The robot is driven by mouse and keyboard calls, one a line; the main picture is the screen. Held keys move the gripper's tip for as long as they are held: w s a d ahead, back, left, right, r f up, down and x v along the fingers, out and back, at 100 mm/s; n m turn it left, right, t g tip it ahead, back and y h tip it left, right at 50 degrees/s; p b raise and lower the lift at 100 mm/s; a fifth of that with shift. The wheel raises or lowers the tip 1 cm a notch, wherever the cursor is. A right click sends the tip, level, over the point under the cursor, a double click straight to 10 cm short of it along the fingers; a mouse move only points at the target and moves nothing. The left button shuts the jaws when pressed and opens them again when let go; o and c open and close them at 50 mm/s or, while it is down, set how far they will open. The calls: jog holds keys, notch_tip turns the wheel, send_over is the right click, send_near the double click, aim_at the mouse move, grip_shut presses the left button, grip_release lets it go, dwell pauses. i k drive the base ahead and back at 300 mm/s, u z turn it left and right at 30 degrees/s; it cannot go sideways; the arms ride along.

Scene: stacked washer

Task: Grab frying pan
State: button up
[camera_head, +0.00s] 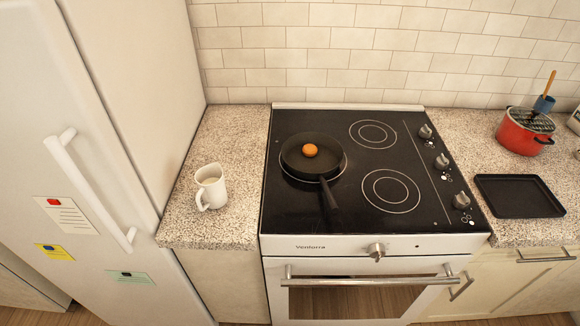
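A black frying pan (303,167) sits on the left rear burner area of the black glass cooktop (365,205). Its dark handle points toward the front of the stove, slightly right. A small round orange item (310,150) lies inside the pan. My gripper is not in this view, so its state and its distance from the pan are not shown.
A white mug (211,187) stands on the left counter, beside the fridge (80,130). On the right counter are a red pot (520,137) and a black tray (519,196). Knobs line the cooktop's right side. The oven handle (370,281) sticks out in front.

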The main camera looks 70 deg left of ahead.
aim_at(330, 155)
jog(key=k, duration=0.95)
jog(key=u, duration=2.95)
jog(key=i, duration=0.65)
jog(key=z, duration=0.05)
